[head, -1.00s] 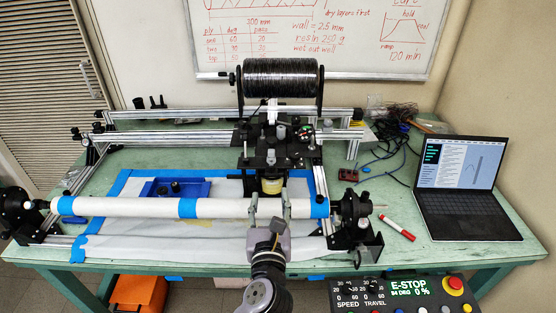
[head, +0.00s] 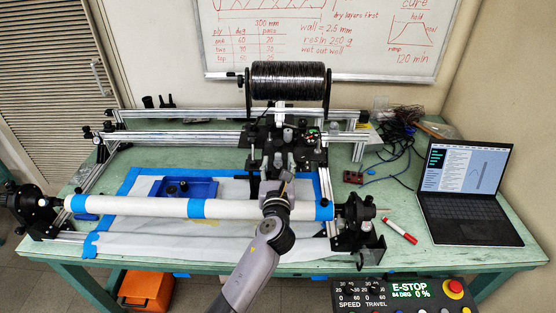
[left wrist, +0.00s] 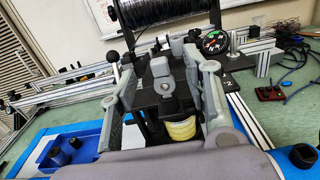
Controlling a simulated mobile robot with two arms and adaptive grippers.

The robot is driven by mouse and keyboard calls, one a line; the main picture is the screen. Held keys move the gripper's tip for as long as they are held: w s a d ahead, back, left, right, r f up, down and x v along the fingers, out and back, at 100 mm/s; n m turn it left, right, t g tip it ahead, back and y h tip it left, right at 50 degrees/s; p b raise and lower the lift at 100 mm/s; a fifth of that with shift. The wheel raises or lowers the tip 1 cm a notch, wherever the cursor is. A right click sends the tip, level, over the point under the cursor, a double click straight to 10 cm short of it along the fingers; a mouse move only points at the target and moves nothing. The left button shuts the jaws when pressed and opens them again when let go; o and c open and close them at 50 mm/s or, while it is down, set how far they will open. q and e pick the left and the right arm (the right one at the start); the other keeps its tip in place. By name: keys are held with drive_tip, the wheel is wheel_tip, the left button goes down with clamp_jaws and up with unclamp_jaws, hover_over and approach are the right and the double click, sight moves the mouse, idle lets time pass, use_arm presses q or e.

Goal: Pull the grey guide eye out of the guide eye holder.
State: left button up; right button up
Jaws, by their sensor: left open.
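The grey guide eye (left wrist: 165,84) shows in the left wrist view, a small grey piece at the black guide eye holder (left wrist: 146,88) on the winder's carriage. My left gripper (head: 277,160) reaches over the white tube to the carriage in the head view. In the left wrist view its two grey fingers stand open, one on each side of the guide eye, with gaps visible on both sides. The fingers and arm hide much of the holder in the head view. My right gripper is not in view.
A spool of black tow (head: 290,82) stands above the carriage. The white tube (head: 150,207) with blue tape spans the front below my arm. A yellow cylinder (left wrist: 180,128) sits just below the guide eye. A blue tray (head: 190,188) lies left; a laptop (head: 466,185) stands right.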

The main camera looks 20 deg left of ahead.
sight(278, 158)
use_arm(q)
drive_tip(key=shift+x, duration=1.8)
drive_tip(key=shift+c, duration=0.4)
drive_tip(key=c, duration=0.9)
